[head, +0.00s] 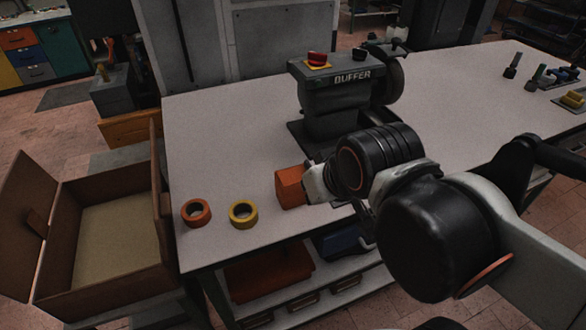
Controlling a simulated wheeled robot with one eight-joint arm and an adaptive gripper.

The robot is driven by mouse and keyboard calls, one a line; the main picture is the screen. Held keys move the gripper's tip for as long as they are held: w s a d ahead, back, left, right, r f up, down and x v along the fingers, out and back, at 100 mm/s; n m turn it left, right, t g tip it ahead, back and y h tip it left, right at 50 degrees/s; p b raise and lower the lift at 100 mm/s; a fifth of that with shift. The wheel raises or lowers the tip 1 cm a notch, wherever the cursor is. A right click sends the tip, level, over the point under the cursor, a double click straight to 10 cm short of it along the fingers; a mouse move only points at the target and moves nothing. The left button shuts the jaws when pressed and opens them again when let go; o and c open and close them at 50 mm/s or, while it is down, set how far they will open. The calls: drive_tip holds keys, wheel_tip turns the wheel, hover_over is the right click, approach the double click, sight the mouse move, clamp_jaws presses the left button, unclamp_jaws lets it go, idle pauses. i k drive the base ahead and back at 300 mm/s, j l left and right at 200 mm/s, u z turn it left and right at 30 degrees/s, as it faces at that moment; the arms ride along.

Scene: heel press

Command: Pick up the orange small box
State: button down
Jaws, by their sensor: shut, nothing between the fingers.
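The orange small box (288,187) stands near the front edge of the white table, right of two tape rolls. My arm reaches in from the right, and my gripper (316,186) is just at the box's right side in the picture. The gripper's white and dark body covers part of the box's right side. The fingers are mostly hidden, and I cannot tell whether they touch the box. The gripper is shut with nothing held.
An orange tape roll (196,213) and a yellow tape roll (243,214) lie left of the box. A buffer machine (345,95) stands behind it. An open brown crate (160,215) is left of the table (215,130). The table's left back area is clear.

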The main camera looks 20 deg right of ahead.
sight(291, 197)
drive_tip(key=k+l+u, duration=0.95)
drive_tip(key=k+u, duration=0.2)
